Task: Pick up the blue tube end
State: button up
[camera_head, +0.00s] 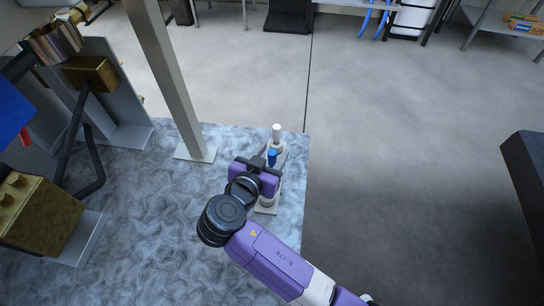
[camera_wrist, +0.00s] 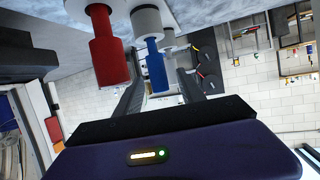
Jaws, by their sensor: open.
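The blue tube end (camera_head: 271,155) shows in the head view at the far side of my gripper (camera_head: 258,172). In the wrist view the blue tube end (camera_wrist: 156,74) hangs from a white fitting (camera_wrist: 147,23) and appears between the two fingers of my gripper (camera_wrist: 160,86). The fingers are open, with a gap on each side of it in the picture. Whether they surround it in depth I cannot tell. In the head view my wrist hides part of the fitting below.
A red tube end (camera_wrist: 109,58) is close beside the left finger in the wrist view. A white-capped piece (camera_head: 277,131) stands just beyond the blue one. A grey post (camera_head: 175,85) rises to the left on the mottled blue-grey table (camera_head: 170,240). Open floor lies right.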

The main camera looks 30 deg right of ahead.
jog(key=shift+w+d, duration=0.15)
grip_shut()
dwell(0.4)
